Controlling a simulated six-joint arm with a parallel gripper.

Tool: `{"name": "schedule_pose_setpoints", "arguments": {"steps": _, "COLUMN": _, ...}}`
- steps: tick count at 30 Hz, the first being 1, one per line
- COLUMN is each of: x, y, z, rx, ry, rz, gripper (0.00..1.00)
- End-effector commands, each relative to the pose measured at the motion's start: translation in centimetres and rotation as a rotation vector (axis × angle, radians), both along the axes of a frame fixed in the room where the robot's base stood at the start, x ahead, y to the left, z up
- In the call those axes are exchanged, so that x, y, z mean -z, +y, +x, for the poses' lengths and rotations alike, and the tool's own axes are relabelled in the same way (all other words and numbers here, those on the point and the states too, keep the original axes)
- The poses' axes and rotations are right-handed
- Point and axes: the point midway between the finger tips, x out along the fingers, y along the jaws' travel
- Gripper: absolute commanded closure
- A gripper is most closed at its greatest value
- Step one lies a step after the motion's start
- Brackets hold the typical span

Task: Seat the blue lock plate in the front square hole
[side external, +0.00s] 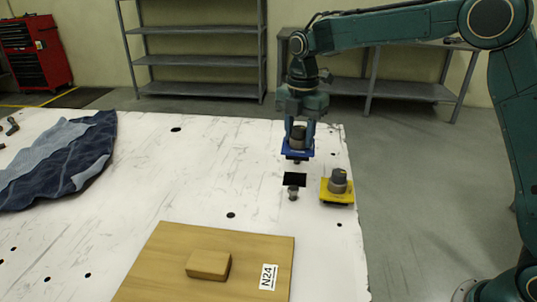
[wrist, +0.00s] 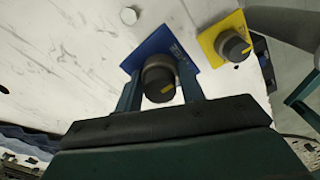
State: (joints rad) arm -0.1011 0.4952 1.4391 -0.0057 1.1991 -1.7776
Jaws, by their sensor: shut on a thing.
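The blue lock plate (side external: 286,150) is a flat square with a dark grey round knob on top. My gripper (side external: 299,138) is shut on the knob and holds the plate above the white table, with a short stub showing below the plate. A black square, apparently the front square hole (side external: 294,179), is below and nearer the camera than the plate. The wrist view does not clearly show this hole.
A yellow plate with a knob (side external: 337,190) sits right of the black square, near the table's right edge. A small grey round piece (side external: 293,193) is just in front of the square. A wooden board (side external: 180,245) bears a block (side external: 208,265); a blue cloth (side external: 60,165) lies left.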

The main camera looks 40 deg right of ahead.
Motion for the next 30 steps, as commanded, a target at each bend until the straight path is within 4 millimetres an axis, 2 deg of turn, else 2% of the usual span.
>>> {"name": "schedule_pose_setpoints", "arguments": {"steps": 14, "x": 0.6, "y": 0.4, "z": 0.1, "rx": 0.0, "ry": -0.001, "rz": -0.001, "gripper": 0.92}}
{"name": "schedule_pose_setpoints", "arguments": {"steps": 30, "x": 4.0, "y": 0.4, "z": 0.0, "rx": 0.0, "ry": 0.0, "rz": 0.0, "gripper": 0.92}}
